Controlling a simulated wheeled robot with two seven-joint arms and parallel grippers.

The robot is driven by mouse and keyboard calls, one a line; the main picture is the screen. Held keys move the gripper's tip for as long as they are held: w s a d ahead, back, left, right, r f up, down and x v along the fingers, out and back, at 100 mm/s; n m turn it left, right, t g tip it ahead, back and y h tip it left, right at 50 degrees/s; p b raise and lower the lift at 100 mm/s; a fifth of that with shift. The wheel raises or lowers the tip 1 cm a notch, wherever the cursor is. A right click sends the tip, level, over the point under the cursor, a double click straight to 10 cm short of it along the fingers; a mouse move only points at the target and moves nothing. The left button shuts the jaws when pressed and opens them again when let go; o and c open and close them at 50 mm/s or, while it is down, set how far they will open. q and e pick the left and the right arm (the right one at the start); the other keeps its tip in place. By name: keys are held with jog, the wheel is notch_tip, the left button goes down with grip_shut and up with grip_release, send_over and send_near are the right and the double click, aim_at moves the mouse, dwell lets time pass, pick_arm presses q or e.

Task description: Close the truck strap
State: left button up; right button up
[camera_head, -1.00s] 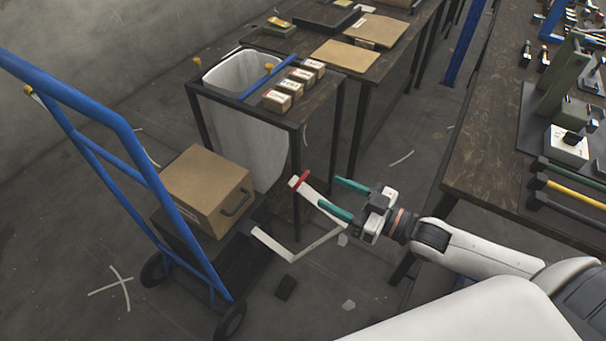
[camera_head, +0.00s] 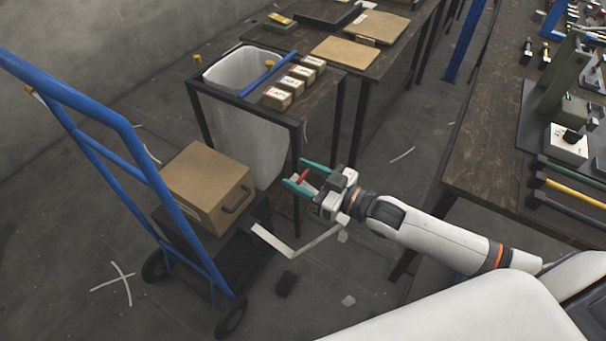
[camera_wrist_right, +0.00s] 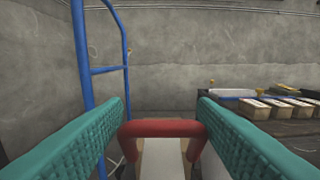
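The truck strap is a pale, bent band (camera_head: 272,242) beside the hand truck's base, with a red handle (camera_head: 303,176) at its raised end. The blue hand truck (camera_head: 135,165) carries a brown cardboard box (camera_head: 207,185). My right gripper (camera_head: 297,173) has its teal fingers apart, one on each side of the red handle. In the right wrist view the handle (camera_wrist_right: 162,128) spans the space between the fingers; I cannot tell whether they touch it. The gripper body hides part of the strap. My left gripper is not in view.
A dark-framed stand with a white bin (camera_head: 245,130) and several small boxes is just behind my right gripper. A workbench with tools (camera_head: 485,150) stands to the right. Small dark and pale scraps lie on the floor below the strap.

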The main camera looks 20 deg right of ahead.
jog(key=c, duration=0.9)
jog(key=shift+w+a+r+p, duration=0.2)
jog(key=shift+w+r+p, duration=0.05)
jog(key=shift+r+p, duration=0.1)
jog(key=w+a+r+g+h+p, duration=0.1)
jog(key=w+a, duration=0.4)
jog(key=w, duration=0.2)
jog(key=w+a+r+g+h+p, duration=0.1)
jog(key=w+a+g, duration=0.1)
jog(key=w+a, duration=0.4)
jog(key=w+a+r+g+h, duration=0.1)
jog(key=w+a, duration=0.4)
jog(key=w, duration=0.3)
jog(key=shift+a+p, duration=0.3)
jog(key=shift+p, duration=0.1)
